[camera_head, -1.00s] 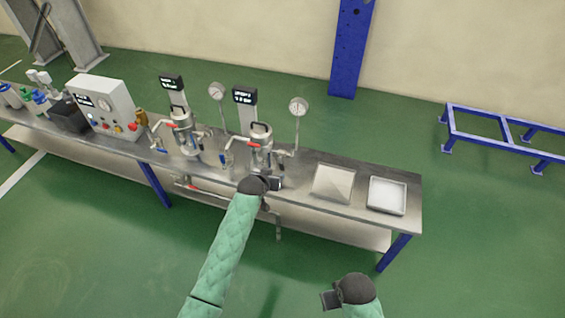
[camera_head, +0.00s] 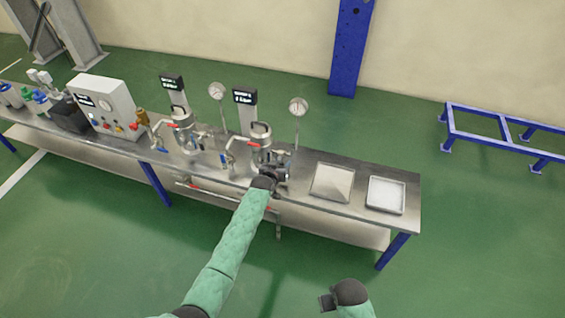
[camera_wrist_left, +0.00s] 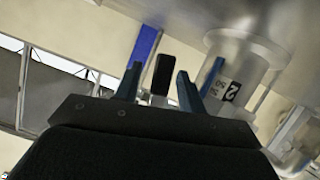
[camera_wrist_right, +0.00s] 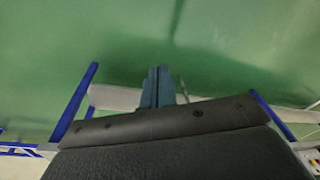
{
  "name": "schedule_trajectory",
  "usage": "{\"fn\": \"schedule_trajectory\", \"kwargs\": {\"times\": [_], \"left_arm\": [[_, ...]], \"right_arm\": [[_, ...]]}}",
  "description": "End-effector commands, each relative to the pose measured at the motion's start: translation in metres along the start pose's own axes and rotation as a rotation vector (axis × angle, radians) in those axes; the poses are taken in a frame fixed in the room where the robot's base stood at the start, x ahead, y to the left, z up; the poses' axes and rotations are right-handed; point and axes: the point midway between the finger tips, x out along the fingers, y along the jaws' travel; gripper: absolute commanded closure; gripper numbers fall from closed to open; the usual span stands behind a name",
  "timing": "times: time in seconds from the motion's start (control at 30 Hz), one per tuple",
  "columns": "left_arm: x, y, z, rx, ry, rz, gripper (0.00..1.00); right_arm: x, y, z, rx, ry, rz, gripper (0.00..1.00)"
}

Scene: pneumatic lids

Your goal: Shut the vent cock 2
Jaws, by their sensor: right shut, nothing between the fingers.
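Vessel 2 (camera_head: 261,145), a metal pot on the bench, shows its number 2 label in the left wrist view (camera_wrist_left: 230,90). My left gripper (camera_head: 277,172) is at its front right side. In the left wrist view the fingers of my left gripper (camera_wrist_left: 160,88) are apart, with a black upright handle (camera_wrist_left: 163,74) between them and gaps on both sides. It looks like the vent cock 2 handle; its base is hidden behind my gripper. My right gripper (camera_head: 328,300) is away from the bench over the floor; its fingers are together and empty in the right wrist view (camera_wrist_right: 157,88).
Another vessel (camera_head: 184,135) with a red-handled valve stands to the left. A pressure gauge (camera_head: 298,107) rises behind vessel 2. Two shallow trays, one (camera_head: 331,197) and another (camera_head: 400,196), lie to the right. A control box (camera_head: 100,103) stands farther left.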

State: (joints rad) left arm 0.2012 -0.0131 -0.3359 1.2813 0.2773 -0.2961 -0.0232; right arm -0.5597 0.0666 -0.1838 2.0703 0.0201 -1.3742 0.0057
Motion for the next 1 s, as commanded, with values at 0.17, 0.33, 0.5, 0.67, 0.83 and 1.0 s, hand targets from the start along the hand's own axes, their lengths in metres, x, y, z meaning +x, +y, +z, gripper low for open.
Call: {"fn": "schedule_trajectory", "kwargs": {"times": [0.17, 0.33, 0.5, 0.67, 0.83, 1.0], "left_arm": [[0.011, 0.0, 0.0, 0.001, -0.001, -0.001, 0.6], [0.014, -0.001, 0.0, 0.001, 0.0, -0.001, 0.6], [0.014, 0.0, 0.0, 0.001, -0.001, -0.001, 0.6], [0.014, 0.0, 0.0, 0.001, -0.001, -0.001, 0.91], [0.013, 0.0, 0.0, 0.003, -0.001, -0.002, 1.0], [0.013, -0.002, -0.002, 0.062, 0.0, -0.026, 1.0]], "right_arm": [[0.006, 0.001, 0.001, 0.0, -0.001, 0.001, 1.0], [0.01, 0.001, 0.003, 0.0, -0.005, 0.001, 1.0], [0.01, 0.001, 0.002, 0.0, -0.004, 0.001, 1.0], [0.009, 0.001, 0.001, -0.001, -0.001, 0.001, 1.0], [0.007, 0.001, 0.001, -0.001, 0.001, 0.001, 1.0], [0.02, 0.002, 0.004, 0.0, 0.002, 0.003, 1.0]]}}
